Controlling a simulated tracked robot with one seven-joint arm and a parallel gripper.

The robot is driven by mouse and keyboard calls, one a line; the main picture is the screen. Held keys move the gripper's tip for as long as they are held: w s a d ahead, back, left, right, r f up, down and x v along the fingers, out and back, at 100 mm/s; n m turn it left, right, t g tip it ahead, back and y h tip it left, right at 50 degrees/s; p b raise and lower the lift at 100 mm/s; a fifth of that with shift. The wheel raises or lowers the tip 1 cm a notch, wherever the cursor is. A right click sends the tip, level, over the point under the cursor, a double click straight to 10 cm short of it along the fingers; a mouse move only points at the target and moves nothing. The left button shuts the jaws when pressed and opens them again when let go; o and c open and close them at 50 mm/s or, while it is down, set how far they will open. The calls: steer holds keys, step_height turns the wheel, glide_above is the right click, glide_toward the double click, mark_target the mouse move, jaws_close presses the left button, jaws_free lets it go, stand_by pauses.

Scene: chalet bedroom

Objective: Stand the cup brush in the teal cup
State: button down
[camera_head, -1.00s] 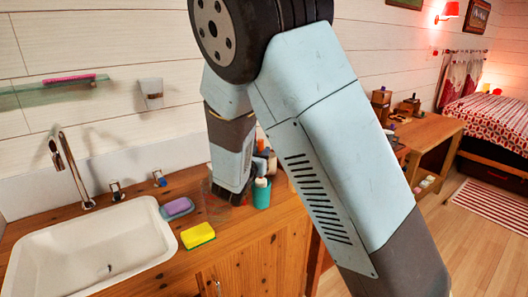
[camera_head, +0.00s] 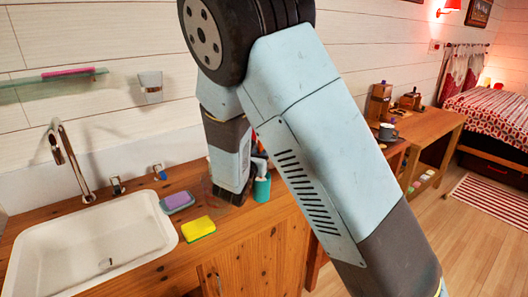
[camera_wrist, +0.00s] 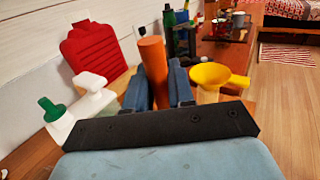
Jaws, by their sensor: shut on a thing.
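A teal cup (camera_head: 262,189) stands on the wooden counter, right of the sponge and partly beside my arm in the head view. Something pale and dark shows above its rim, too small to tell apart. In the wrist view my gripper (camera_wrist: 158,88) is shut on an orange cylinder (camera_wrist: 153,60), which stands up between the two dark blue fingers. I cannot tell whether this is the cup brush's handle; its lower part is hidden by my gripper. I cannot make out the teal cup in the wrist view.
The sink (camera_head: 95,245) and a yellow-green sponge (camera_head: 198,228) are at left, with a purple soap (camera_head: 176,202). In the wrist view, a yellow funnel (camera_wrist: 218,76) is right of the fingers, a red ribbed bottle (camera_wrist: 93,48) and a white-and-green object (camera_wrist: 75,108) left.

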steer(key=shift+f, duration=0.35)
steer(key=c, duration=0.9)
jaws_free()
steer(key=v, duration=1.3)
steer(key=shift+s+a+f, duration=0.1)
steer(key=shift+s+a, duration=0.05)
steer(key=shift+s, duration=0.25)
